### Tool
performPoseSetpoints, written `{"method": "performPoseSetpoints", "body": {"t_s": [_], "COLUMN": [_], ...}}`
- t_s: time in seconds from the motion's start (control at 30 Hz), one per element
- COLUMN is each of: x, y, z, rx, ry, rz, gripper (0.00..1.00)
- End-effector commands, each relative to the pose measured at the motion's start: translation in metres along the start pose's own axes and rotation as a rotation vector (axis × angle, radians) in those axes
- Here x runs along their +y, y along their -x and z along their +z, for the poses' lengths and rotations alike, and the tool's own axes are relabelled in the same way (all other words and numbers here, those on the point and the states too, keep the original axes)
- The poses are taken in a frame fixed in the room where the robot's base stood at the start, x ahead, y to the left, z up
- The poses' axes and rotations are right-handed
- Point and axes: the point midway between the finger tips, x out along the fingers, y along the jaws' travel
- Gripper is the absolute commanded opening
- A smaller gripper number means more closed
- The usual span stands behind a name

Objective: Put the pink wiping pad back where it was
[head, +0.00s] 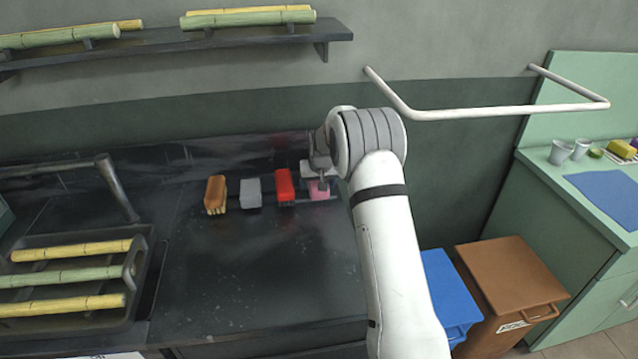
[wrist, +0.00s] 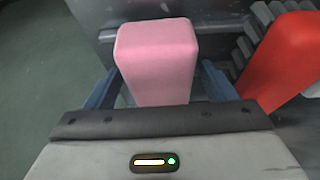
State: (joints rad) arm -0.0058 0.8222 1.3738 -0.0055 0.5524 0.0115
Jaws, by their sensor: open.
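The pink wiping pad (head: 320,190) stands at the right end of a row of blocks on the dark counter, partly hidden by my arm in the head view. In the wrist view the pink pad (wrist: 157,58) sits upright between the two fingers of my gripper (wrist: 160,88). The fingers are open, one on each side of the pad. A narrow gap seems to show at the right finger; I cannot tell whether the left finger touches.
A red brush (head: 284,186) stands just left of the pad, close to my right finger in the wrist view (wrist: 285,60). A grey block (head: 251,193) and an orange brush (head: 215,194) stand farther left. The counter (head: 270,270) in front is clear.

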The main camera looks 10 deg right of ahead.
Motion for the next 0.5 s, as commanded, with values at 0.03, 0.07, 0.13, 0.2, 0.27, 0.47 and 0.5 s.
{"method": "performPoseSetpoints", "body": {"t_s": [0.03, 0.07, 0.13, 0.2, 0.27, 0.47, 0.5], "x": [0.0, 0.0, 0.0, 0.0, -0.001, -0.001, -0.001], "y": [0.001, 0.002, 0.006, 0.012, 0.019, 0.063, 0.072], "z": [0.0, -0.001, -0.002, -0.005, -0.006, -0.005, -0.005], "rx": [0.0, 0.0, 0.001, 0.001, 0.003, 0.004, 0.005], "ry": [0.0, 0.0, 0.0, 0.0, 0.001, 0.001, 0.001], "rz": [0.0, 0.0, 0.0, 0.0, 0.0, 0.0, 0.0], "gripper": [0.78, 0.78, 0.78, 0.78, 0.78, 0.78, 0.78]}}
